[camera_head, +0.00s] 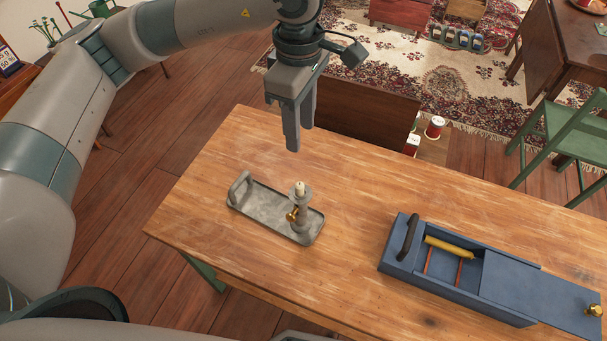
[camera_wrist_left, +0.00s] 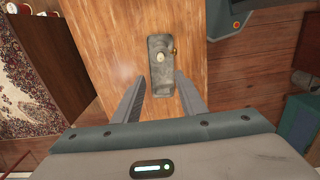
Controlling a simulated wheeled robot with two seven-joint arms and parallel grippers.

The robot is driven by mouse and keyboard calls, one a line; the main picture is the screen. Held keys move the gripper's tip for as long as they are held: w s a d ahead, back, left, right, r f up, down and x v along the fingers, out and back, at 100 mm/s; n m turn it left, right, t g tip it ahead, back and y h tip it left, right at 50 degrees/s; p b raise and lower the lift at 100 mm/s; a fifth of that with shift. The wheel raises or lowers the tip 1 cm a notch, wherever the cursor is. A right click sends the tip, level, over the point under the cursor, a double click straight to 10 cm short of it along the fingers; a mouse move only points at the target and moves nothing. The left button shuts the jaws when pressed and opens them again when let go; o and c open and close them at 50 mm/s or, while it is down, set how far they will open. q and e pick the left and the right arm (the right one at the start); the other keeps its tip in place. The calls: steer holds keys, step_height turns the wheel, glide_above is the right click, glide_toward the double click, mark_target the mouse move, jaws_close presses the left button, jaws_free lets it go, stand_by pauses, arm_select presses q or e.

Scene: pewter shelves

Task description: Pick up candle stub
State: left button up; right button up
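The candle stub (camera_head: 299,188) is a small cream cylinder standing upright in the top of a grey candlestick (camera_head: 302,220) with a brass knob on its side. The candlestick stands at the right end of a grey metal tray (camera_head: 262,208) with a loop handle at its left end. In the left wrist view the stub (camera_wrist_left: 160,57) shows from above, beyond the fingertips. My left gripper (camera_head: 300,139) points down, empty, above the table and apart from the stub. Its two fingers (camera_wrist_left: 160,78) are spread in the left wrist view. My right gripper is not in view.
A blue box (camera_head: 400,265) with a dark handle, a partly open lid and a yellow cylinder inside stands on the table at right. The wooden table (camera_head: 350,205) is bare between tray and box. A brown panel (camera_head: 368,110) and red-and-white spools (camera_head: 434,128) are behind the table.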

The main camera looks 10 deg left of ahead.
arm_select(q)
steer(key=shift+s+r, duration=0.1)
steer(key=shift+s, duration=0.1)
steer(key=shift+w, duration=0.1)
steer(key=p, duration=0.5)
glide_above(300, 184)
step_height(300, 184, down, 12)
steer(key=shift+r, duration=0.15)
steer(key=shift+f, duration=0.3)
